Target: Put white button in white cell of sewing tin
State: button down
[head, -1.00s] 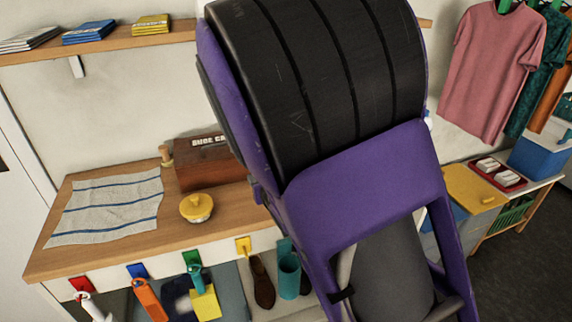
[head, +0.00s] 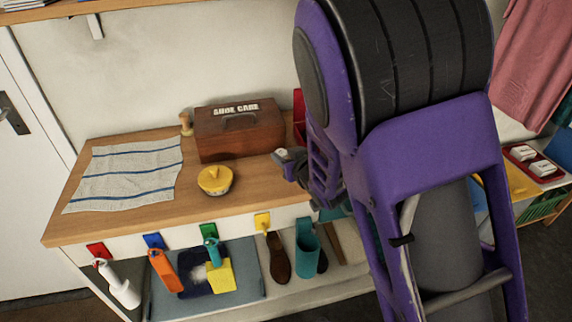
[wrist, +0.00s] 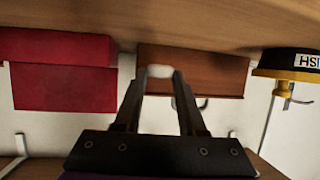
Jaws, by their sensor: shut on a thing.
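My gripper (head: 284,155) is at the right part of the wooden bench top in the head view, seen partly behind my own arm. In the wrist view my gripper (wrist: 160,75) points away from the camera, its two fingers close together. A small white piece, seemingly the white button (wrist: 160,71), sits between the fingertips. A small pale spot shows at the fingertips in the head view too. I cannot make out a sewing tin or a white cell in either view.
A brown shoe care box (head: 238,130), a yellow-lidded pot (head: 215,180) and a striped cloth (head: 125,173) are on the bench top (head: 165,222). A red object (head: 299,118) is partly hidden behind my arm. Brushes and tools hang along the front edge. The wrist view is upside down.

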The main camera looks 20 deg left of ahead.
jog(key=shift+f, duration=1.6)
jog(key=shift+f+b, duration=0.2)
jog(key=shift+b, duration=0.15)
jog(key=shift+c, duration=2.4)
grip_release()
jog(key=shift+r, duration=0.15)
